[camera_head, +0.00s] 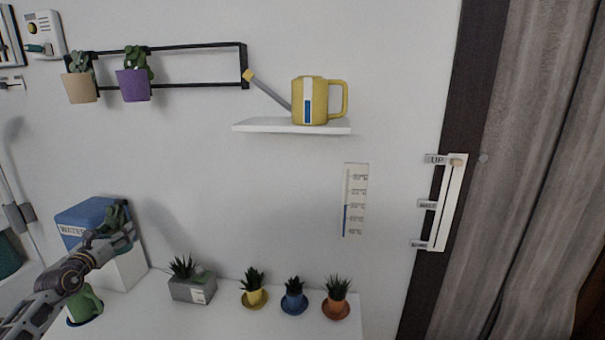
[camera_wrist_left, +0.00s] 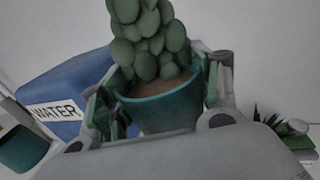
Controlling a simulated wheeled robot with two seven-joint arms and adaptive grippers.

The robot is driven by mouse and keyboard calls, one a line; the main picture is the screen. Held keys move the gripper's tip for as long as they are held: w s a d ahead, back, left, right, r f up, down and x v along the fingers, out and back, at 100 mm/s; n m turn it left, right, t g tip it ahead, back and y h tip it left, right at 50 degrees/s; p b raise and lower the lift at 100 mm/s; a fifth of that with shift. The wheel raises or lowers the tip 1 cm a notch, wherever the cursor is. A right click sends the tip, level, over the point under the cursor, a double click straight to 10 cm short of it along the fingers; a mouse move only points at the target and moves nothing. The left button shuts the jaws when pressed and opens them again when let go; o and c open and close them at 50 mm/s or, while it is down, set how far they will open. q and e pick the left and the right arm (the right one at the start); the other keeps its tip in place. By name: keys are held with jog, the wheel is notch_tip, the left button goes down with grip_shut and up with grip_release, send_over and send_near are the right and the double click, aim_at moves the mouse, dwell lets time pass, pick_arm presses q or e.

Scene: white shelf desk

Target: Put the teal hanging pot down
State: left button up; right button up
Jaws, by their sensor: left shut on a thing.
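The teal hanging pot (camera_wrist_left: 165,112) with a leafy green plant fills the middle of the left wrist view, between my two gripper fingers. My left gripper (camera_head: 118,236) is shut on the pot. In the head view the pot (camera_head: 124,246) is small and partly hidden by the gripper, in front of the blue water box. It looks roughly upright in the wrist view. I cannot tell whether its base touches anything. My right gripper is not in view.
The blue water box (camera_head: 82,222) sits on a white block beside the gripper. A green mug (camera_head: 86,303), a grey planter (camera_head: 193,288) and several small potted plants stand on the white desk (camera_head: 228,318). A black wall rail (camera_head: 195,47) holds a beige pot (camera_head: 80,88) and a purple pot (camera_head: 133,85).

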aim_at(118, 203)
pick_arm(q)
jog(key=shift+n+y, duration=0.3)
jog(key=shift+y, duration=0.1)
jog(key=shift+d+r, duration=0.15)
jog(key=shift+r, duration=0.9)
jog(key=shift+d+r, duration=0.1)
jog(key=shift+r, duration=0.9)
jog(key=shift+s+d+r+n+y, duration=0.15)
jog(key=shift+r+y, duration=0.1)
jog(key=shift+r, duration=0.65)
jog(key=shift+s+d+r+n+y, duration=0.15)
jog(key=shift+r+y, duration=0.1)
jog(key=shift+r, duration=0.6)
jog(key=shift+s+r+y, duration=0.15)
jog(key=shift+r+y, duration=0.15)
jog(key=shift+r, duration=0.1)
